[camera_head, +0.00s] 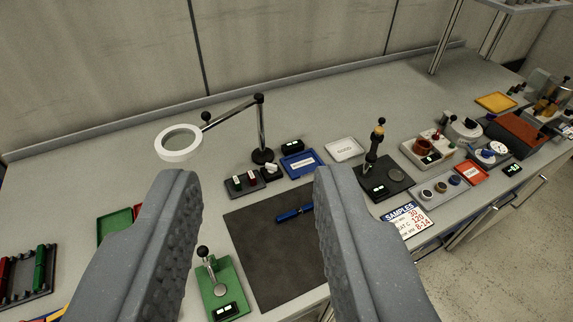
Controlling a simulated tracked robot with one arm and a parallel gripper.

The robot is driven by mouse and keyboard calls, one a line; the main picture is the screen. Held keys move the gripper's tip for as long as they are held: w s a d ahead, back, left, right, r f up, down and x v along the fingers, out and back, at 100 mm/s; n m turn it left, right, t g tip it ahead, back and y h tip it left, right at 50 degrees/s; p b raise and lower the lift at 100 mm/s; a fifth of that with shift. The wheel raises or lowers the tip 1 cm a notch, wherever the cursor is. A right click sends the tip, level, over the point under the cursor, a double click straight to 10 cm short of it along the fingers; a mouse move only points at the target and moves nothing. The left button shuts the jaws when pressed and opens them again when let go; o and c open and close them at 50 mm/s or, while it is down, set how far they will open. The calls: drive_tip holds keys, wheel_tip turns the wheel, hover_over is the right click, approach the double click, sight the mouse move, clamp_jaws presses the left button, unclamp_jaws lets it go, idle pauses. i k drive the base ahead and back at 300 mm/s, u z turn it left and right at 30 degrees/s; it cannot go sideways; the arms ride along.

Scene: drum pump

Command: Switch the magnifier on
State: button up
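The magnifier (166,151) is a round lens in a thick white ring, held out to the left on a jointed metal arm. Its post rises from a round black base (263,156) on the bench. A small dark block (242,186) with red, green and white pieces sits just in front of the base, and a white knob-like part (272,170) is beside it. I cannot tell which part is the magnifier's switch. My gripper (255,175) is open, its two grey fingers wide apart in the foreground, with nothing seen between them up close.
A dark mat (265,250) holds a blue pen-like object (294,213). A green lever device (220,288) stands front left of it, and a black-based lever device (385,183) to the right. Blue (302,170) and white (344,149) trays lie behind. The back left bench is clear.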

sight(271, 168)
drive_tip(key=z, duration=0.05)
drive_tip(key=i, duration=1)
drive_tip(key=u, duration=0.05)
